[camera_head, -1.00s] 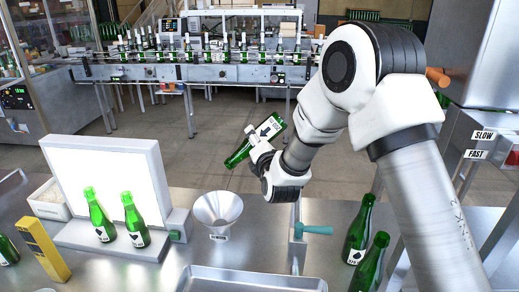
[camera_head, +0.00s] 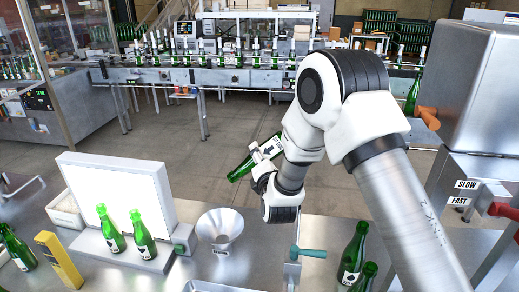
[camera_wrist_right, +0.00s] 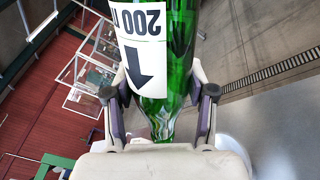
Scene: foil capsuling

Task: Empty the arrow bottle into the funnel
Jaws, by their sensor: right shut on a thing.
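The arrow bottle (camera_head: 240,173) is green with a white label bearing a black arrow. My right gripper (camera_head: 258,163) is shut on it and holds it steeply tilted in the air, beyond and slightly right of the funnel in the head view. In the right wrist view the fingers (camera_wrist_right: 159,110) close on both sides of the bottle (camera_wrist_right: 180,60); it narrows towards the palm, and its label reads upside down. The metal funnel (camera_head: 220,224) stands wide end up on the steel bench, apart from the bottle. I see no liquid running. My left gripper is out of view.
Two green bottles (camera_head: 144,236) stand before a white lit panel (camera_head: 118,200) left of the funnel. More bottles (camera_head: 353,255) stand at right, near a teal-handled clamp (camera_head: 308,253). A yellow block (camera_head: 60,262) is at left. A conveyor (camera_head: 235,76) runs behind.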

